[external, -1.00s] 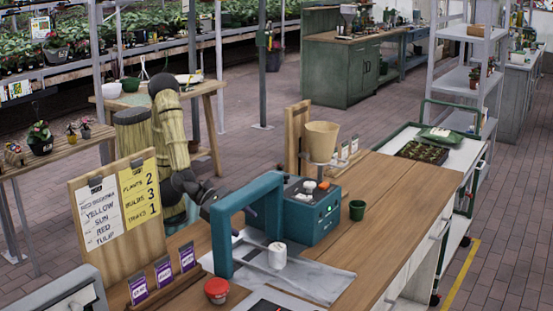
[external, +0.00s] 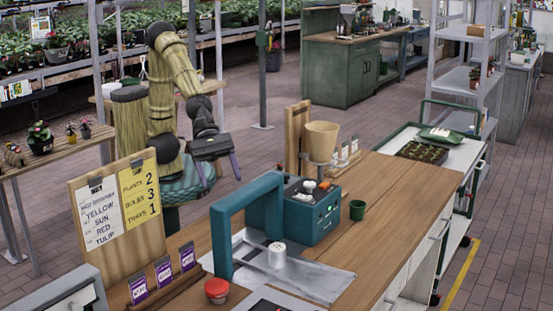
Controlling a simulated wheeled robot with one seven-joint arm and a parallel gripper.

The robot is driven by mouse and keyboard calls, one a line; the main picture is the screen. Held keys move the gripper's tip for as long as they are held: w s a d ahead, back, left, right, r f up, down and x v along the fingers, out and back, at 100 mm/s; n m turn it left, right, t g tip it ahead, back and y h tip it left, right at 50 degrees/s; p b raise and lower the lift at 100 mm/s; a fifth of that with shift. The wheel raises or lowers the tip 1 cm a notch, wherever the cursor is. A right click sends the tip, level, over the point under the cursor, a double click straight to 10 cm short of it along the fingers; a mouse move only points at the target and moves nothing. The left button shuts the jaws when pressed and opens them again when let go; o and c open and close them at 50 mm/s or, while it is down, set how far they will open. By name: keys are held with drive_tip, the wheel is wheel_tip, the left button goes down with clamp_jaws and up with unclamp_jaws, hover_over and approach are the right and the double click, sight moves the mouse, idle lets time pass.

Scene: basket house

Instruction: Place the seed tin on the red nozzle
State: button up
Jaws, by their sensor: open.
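A small white cylindrical tin (external: 277,254), which looks like the seed tin, stands upright on the grey metal tray just beyond the opening of the teal arch (external: 222,240). I cannot tell what is directly under it. No red nozzle can be made out clearly; a small red part (external: 324,185) shows on top of the teal machine (external: 311,215). My gripper (external: 218,172) is open and empty, its fingers spread and pointing down. It is raised behind the arch, up and left of the tin, apart from it.
A red-lidded jar (external: 216,290) stands at the bench's front. A sign board (external: 122,212) and purple cards (external: 162,272) stand at left. A green cup (external: 357,210) and a tan funnel pot (external: 322,141) are near the machine. The wooden bench top (external: 395,205) is clear at right.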

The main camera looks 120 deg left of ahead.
drive_tip(key=w, duration=0.2)
drive_tip(key=w+n+g+p, duration=0.1)
drive_tip(key=w, duration=0.1)
drive_tip(key=w+d+n+h, duration=0.1)
drive_tip(key=w, duration=0.1)
drive_tip(key=shift+g+p, duration=0.3)
drive_tip(key=shift+p, duration=0.1)
drive_tip(key=w+f+n+g+p, duration=0.1)
drive_tip(key=w+g, duration=0.1)
drive_tip(key=w, duration=0.1)
drive_tip(key=n+g+y+p, duration=0.4)
drive_tip(key=n+g+y, duration=0.1)
drive_tip(key=n+y, duration=0.1)
hover_over(277, 246)
wheel_tip(277, 246, down, 4)
drive_tip(key=shift+a+f, duration=0.1)
drive_tip(key=shift+a, duration=0.1)
wheel_tip(277, 246, down, 12)
drive_tip(key=shift+d+f+p, duration=0.1)
drive_tip(key=shift+d+p, duration=0.05)
drive_tip(key=shift+p, duration=0.7)
